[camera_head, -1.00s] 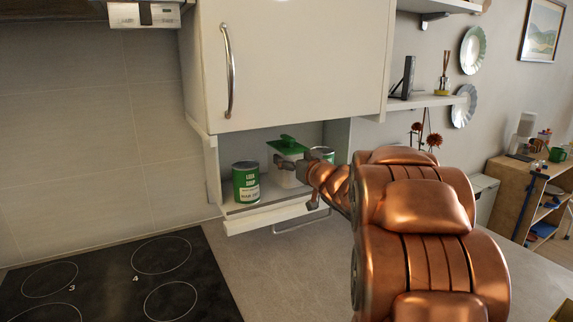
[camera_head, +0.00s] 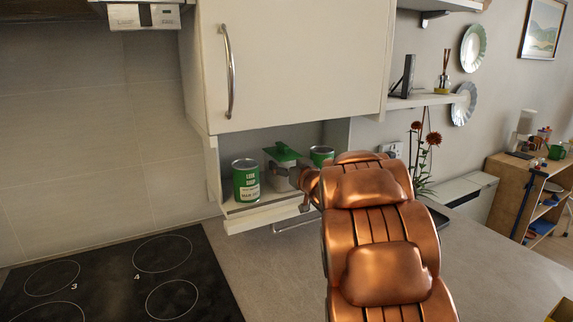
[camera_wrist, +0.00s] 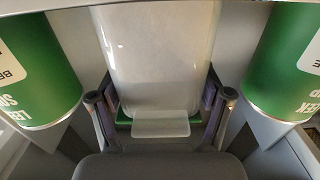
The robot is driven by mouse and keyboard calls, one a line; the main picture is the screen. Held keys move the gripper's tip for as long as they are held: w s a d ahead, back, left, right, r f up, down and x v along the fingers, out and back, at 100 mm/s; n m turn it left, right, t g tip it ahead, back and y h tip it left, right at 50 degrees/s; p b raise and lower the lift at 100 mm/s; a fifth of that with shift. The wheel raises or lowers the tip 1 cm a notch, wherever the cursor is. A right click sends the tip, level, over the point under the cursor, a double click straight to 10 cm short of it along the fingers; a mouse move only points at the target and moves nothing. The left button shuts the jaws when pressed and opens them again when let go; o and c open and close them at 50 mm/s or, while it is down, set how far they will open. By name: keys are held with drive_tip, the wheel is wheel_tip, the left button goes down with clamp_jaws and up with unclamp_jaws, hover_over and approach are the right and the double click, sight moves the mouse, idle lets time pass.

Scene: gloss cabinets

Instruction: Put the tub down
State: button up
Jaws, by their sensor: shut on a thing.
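The tub (camera_wrist: 158,55) is whitish and translucent with a green lid (camera_head: 283,152). It is in the low open compartment under the cabinet door, between two green soup cans. My gripper (camera_wrist: 162,100) is shut on the tub, one finger on each side near the lid, in the wrist view. In the head view my gripper (camera_head: 290,177) reaches in from the right and hides part of the tub's front. I cannot tell whether the tub's base touches the compartment floor.
A green soup can (camera_head: 246,181) stands to the left of the tub, and another can (camera_head: 321,155) to the right, partly behind my arm. The closed cabinet door (camera_head: 295,60) hangs above. A hob (camera_head: 120,275) lies at the lower left. The grey counter (camera_head: 275,265) in front is clear.

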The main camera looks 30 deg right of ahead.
drive_tip(key=o, duration=1.3)
drive_tip(key=shift+f, duration=0.15)
drive_tip(key=shift+s, duration=0.1)
drive_tip(key=s+a+b, duration=0.1)
drive_tip(key=s, duration=1)
drive_tip(key=shift+s+b, duration=0.3)
drive_tip(key=shift+s, duration=0.1)
